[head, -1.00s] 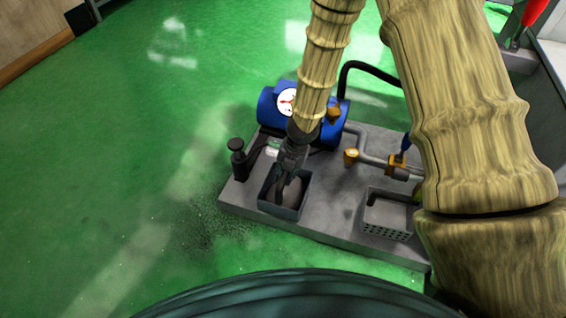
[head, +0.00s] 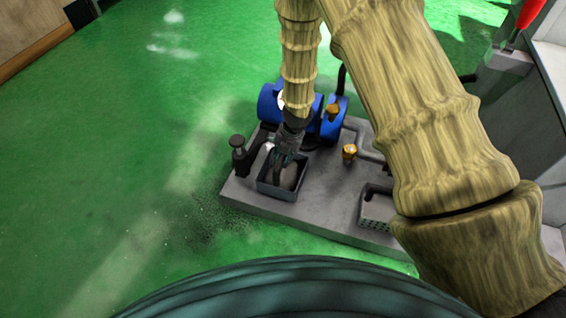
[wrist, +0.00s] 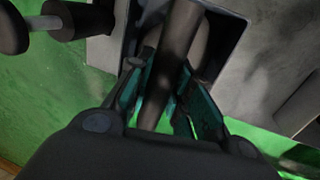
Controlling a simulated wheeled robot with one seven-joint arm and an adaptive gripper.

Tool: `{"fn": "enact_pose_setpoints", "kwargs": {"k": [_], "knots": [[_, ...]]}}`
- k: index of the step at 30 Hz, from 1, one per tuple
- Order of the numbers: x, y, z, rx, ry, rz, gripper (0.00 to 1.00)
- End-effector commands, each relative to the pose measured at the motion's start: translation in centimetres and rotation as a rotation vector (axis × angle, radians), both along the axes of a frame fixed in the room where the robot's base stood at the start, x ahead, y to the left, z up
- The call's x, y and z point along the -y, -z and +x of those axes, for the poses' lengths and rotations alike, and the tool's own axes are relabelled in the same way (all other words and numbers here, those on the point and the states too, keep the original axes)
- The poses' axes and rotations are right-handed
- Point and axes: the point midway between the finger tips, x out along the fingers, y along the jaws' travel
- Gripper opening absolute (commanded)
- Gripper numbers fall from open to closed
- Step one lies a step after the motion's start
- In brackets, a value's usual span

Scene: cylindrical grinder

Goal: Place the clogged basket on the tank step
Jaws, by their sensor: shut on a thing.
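The clogged basket (head: 270,189) is a dark, square, open-topped box with a grey-brown mass inside, over the left front of the grey tank top (head: 310,212) in the head view. My gripper (head: 284,160) reaches down into its mouth and is shut on a dark upright bar (wrist: 172,75), which stands between the teal fingers in the wrist view. The basket's wall (wrist: 228,42) shows behind the fingers there. The basket's underside is hidden, so I cannot tell whether it touches the tank top.
A pale perforated basket (head: 376,212) stands on the tank's right part, partly behind my arm. A black knobbed post (head: 238,150) is close left of the dark basket. A blue motor (head: 268,104), pipes and an orange-capped fitting (head: 349,152) stand behind. Green floor (head: 120,150) is open at left.

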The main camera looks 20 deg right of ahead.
Motion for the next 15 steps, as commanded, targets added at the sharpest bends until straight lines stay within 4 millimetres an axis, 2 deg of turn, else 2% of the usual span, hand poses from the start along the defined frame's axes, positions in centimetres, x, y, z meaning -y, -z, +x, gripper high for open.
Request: {"fn": "enact_pose_setpoints", "kwargs": {"k": [1, 6, 15], "knots": [[0.0, 1.1, -0.1, -0.002, 0.002, 0.004, 0.00], [0.0, 3.0, -0.1, -0.001, 0.004, 0.003, 0.00], [0.0, 3.4, -0.1, 0.000, 0.002, 0.002, 0.00]]}}
